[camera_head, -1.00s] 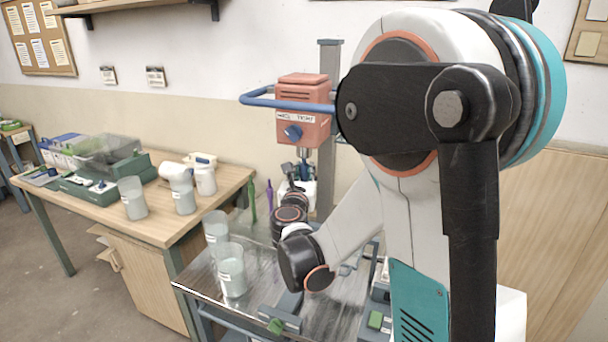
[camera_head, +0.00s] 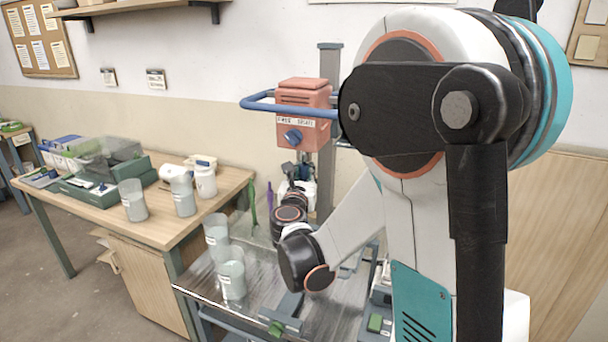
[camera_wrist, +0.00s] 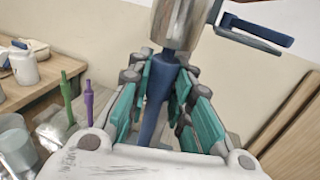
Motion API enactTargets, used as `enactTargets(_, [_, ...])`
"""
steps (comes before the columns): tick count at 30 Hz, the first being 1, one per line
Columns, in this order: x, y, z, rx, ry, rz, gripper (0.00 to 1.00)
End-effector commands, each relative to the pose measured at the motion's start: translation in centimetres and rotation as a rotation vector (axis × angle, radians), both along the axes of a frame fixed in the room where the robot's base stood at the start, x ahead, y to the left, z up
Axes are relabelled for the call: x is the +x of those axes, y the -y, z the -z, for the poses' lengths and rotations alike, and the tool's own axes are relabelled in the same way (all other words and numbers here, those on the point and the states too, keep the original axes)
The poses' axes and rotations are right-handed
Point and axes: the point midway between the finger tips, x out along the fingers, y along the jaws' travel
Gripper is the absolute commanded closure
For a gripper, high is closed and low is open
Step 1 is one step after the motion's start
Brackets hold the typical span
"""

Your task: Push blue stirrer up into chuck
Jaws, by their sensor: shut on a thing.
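The blue stirrer (camera_wrist: 155,95) stands upright in the wrist view, between the green pads of my gripper (camera_wrist: 160,88). My gripper is shut on it. The stirrer's top meets the underside of the metal chuck (camera_wrist: 180,25); how deep it sits inside cannot be told. In the head view the orange mixer head (camera_head: 303,115) is above my wrist, and the chuck (camera_head: 303,156) shows small below it.
Green (camera_wrist: 67,95) and purple (camera_wrist: 89,98) stirrers stand upright left of my gripper. Two buckets (camera_head: 216,235) (camera_head: 231,280) stand on the metal bench at left. A blue bar (camera_head: 262,100) juts out from the mixer head. A wooden table (camera_head: 150,228) with more containers is further left.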

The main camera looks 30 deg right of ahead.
Motion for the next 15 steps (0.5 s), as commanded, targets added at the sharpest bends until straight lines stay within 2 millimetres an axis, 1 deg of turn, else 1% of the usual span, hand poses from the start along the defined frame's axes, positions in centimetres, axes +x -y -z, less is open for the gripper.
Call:
enactTargets(12, [0.00,0.00,-0.23,0.000,0.000,0.000,1.00])
enactTargets(13, [0.00,0.00,-0.23,0.000,0.000,0.000,0.74])
enactTargets(14, [0.00,0.00,-0.23,0.000,0.000,0.000,0.67])
enactTargets(15, [0.00,0.00,-0.23,0.000,0.000,0.000,0.58])
